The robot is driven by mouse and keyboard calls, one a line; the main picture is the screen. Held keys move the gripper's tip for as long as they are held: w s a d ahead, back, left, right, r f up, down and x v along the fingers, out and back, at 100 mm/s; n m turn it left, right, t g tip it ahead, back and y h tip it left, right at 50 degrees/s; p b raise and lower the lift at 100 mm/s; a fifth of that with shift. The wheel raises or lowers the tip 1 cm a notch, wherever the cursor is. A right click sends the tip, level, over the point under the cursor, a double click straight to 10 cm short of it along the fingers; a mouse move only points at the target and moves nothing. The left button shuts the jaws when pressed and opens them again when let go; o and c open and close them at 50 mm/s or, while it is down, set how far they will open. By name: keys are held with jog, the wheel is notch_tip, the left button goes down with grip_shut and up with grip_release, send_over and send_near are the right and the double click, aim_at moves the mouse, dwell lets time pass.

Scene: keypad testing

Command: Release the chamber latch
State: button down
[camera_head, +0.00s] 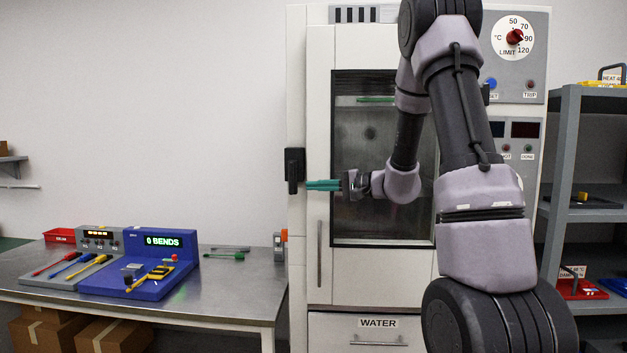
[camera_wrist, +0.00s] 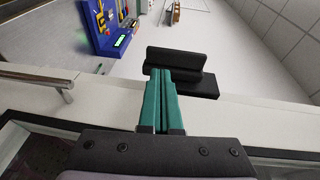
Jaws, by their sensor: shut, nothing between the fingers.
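The test chamber (camera_head: 318,270) is a tall white cabinet with a shut, windowed door. Its black latch (camera_head: 293,170) sits on the left edge of the door side; in the wrist view the latch (camera_wrist: 180,70) is a black block with a wider base. My gripper (camera_head: 308,185) has teal fingers that are shut and empty, pointing left at the latch. In the wrist view my gripper's fingertips (camera_wrist: 167,72) overlap the latch's near side; I cannot tell whether they touch it. The door window (camera_head: 375,215) is partly hidden by my arm.
A vertical door handle (camera_head: 320,253) stands below the gripper. A metal table (camera_head: 215,290) at left carries a blue bend tester (camera_head: 150,285), tools and a red tray (camera_head: 59,236). A grey shelf (camera_head: 555,190) is at right. The space above the table is clear.

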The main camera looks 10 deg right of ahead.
jog(key=f+v, duration=0.1)
jog(key=v, duration=0.9)
jog(key=shift+d, duration=0.45)
jog(key=shift+s, duration=0.1)
jog(key=s+a+r+n+g+h, duration=0.1)
jog(key=s+a+r+n+g, duration=0.15)
jog(key=s+a+g, duration=0.4)
jog(key=s+a+h, duration=0.2)
jog(key=s+h, duration=0.4)
jog(key=s, duration=0.7)
jog(key=s+d+r+t+h, duration=0.3)
jog(key=s+d+t+h, duration=0.1)
jog(key=h, duration=0.1)
jog(key=shift+r, duration=0.25)
jog(key=shift+s+d, duration=0.1)
jog(key=shift+d, duration=0.05)
